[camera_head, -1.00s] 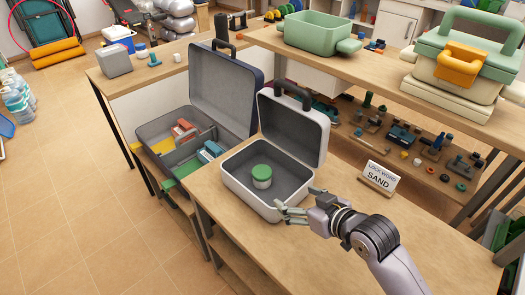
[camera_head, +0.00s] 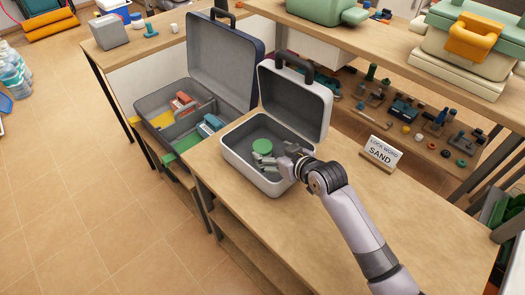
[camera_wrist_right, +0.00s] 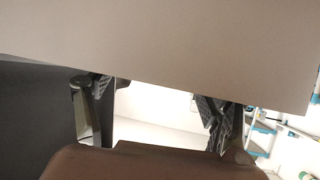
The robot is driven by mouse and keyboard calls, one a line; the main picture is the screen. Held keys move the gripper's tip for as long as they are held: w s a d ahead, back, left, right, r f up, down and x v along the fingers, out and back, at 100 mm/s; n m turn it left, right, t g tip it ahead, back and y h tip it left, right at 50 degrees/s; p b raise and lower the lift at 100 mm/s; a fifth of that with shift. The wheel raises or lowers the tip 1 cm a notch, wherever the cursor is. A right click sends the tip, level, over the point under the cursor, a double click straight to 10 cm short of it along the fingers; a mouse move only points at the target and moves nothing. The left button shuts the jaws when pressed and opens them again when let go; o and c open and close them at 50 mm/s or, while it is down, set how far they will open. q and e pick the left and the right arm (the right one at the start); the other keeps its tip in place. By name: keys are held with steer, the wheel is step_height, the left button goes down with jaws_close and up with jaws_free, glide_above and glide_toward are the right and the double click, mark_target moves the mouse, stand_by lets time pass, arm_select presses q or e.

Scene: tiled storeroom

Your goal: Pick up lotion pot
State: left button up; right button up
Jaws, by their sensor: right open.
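The lotion pot (camera_head: 262,146), with its green lid on top, stands upright inside the open white case (camera_head: 235,165). My right gripper (camera_head: 268,158) is open and reaches over the case's right side, its fingers down at the near side of the pot. The fingers partly hide the pot's lower body, and I cannot tell whether they touch it. In the right wrist view my right gripper (camera_wrist_right: 155,115) shows two spread fingers, and I cannot make out the pot there. My left gripper is not in view.
The white case's lid (camera_head: 297,100) stands raised behind the pot. A larger grey case (camera_head: 160,125) with colored items lies open at the left. A "LOCK WORD SAND" sign (camera_head: 381,153) stands on the table (camera_head: 330,205) at the right. The table front is clear.

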mark_target(263, 147)
steer(key=shift+w+a+f, duration=0.15)
steer(key=shift+w+a, duration=0.05)
steer(key=shift+w, duration=0.1)
steer(key=x, duration=0.4)
steer(key=shift+w, duration=0.15)
steer(key=shift+w+a+f, duration=0.1)
steer(key=shift+w+a, duration=0.1)
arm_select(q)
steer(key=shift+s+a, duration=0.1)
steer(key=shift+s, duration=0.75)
arm_select(e)
steer(key=shift+c, duration=0.4)
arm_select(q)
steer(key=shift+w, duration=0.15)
arm_select(e)
steer(key=c, duration=1.2)
